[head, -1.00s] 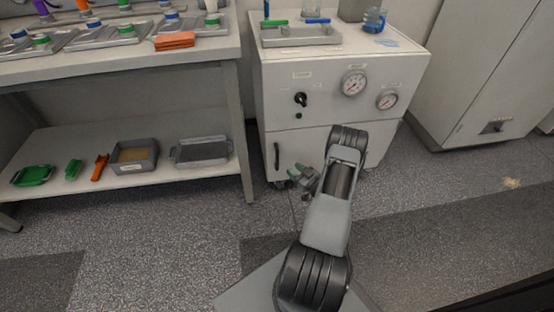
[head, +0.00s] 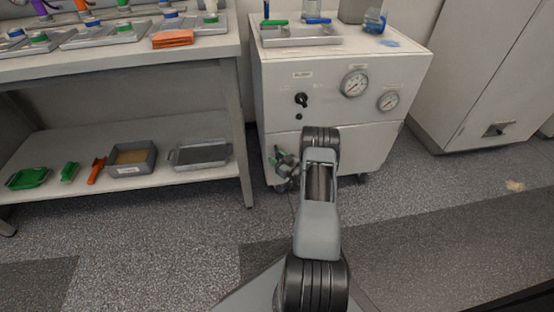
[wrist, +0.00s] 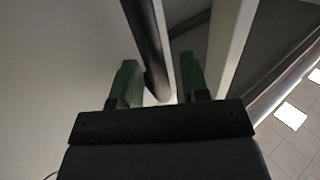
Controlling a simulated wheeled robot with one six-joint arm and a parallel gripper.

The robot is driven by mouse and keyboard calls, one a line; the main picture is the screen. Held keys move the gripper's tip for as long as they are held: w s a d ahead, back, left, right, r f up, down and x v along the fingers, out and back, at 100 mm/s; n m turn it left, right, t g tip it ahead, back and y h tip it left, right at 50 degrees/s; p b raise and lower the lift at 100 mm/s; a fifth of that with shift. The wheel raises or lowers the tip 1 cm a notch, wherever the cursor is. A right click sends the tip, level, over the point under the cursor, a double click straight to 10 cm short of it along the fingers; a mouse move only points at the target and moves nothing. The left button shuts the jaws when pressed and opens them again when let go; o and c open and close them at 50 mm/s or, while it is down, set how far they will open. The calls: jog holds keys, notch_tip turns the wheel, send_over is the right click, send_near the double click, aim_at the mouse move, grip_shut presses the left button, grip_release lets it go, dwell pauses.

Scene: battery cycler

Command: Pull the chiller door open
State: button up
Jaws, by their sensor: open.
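The chiller (head: 335,105) is a white cabinet on casters, with its lower door (head: 380,150) under a horizontal seam. The door looks closed in the head view, though my arm covers part of it. My gripper (head: 283,162) is at the door's left side, where the dark vertical handle is mostly hidden. In the wrist view the green fingers (wrist: 158,82) are open, with the dark handle bar (wrist: 148,45) running between them, nearer the left finger. I cannot tell whether a finger touches it.
A bench (head: 242,120) stands to the left; its lower shelf holds a grey bin (head: 133,158), a grey tray (head: 200,153) and green and orange items. A tray (head: 300,37) and blue beaker (head: 375,22) sit on the chiller.

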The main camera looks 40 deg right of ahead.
grip_shut()
dwell(0.5)
